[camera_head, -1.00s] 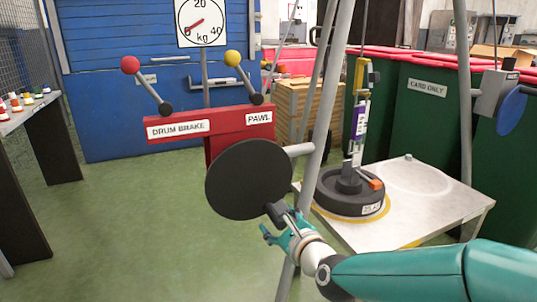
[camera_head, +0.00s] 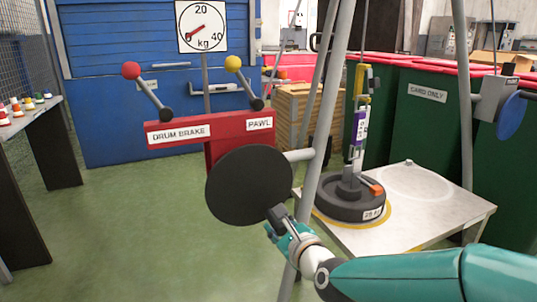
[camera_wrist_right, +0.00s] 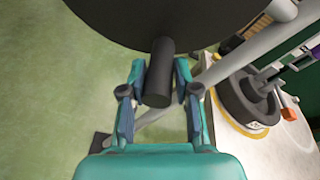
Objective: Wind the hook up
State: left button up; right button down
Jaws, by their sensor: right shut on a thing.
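My right gripper (camera_head: 284,230) is shut on the black crank handle (camera_head: 277,214), at the lower right of the round black disc (camera_head: 249,185). In the right wrist view, the handle (camera_wrist_right: 159,75) lies between the two fingers of the gripper (camera_wrist_right: 159,85). A line runs down to a slim assembly with a yellow part (camera_head: 362,85) and a purple part (camera_head: 359,128). This stands over the dark round 25 kg weight (camera_head: 350,203). The hook's exact shape is too small to tell. My left gripper is not in view.
A red panel (camera_head: 222,148) labelled DRUM BRAKE and PAWL carries a red-knobbed lever (camera_head: 147,92) and a yellow-knobbed lever (camera_head: 246,80). The dial (camera_head: 201,27) points near zero. The weight rests on a pale platform (camera_head: 440,213). Grey poles (camera_head: 325,130) stand close to my arm.

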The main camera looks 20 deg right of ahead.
jog(key=shift+a+f, duration=0.15)
jog(key=shift+a, duration=0.05)
jog(key=shift+a+f+m+b, duration=0.25)
jog(key=shift+a+m+b, duration=0.1)
jog(key=shift+b, duration=0.65)
jog(key=shift+s+a+f+m+y+b, duration=0.1)
jog(key=shift+a+f+m+y+b, duration=0.1)
jog(key=shift+a+m+y+b, duration=0.6)
jog(key=shift+a, duration=0.3)
jog(key=shift+a+m+y, duration=0.4)
jog(key=shift+a+m, duration=0.9)
jog(key=shift+m, duration=0.35)
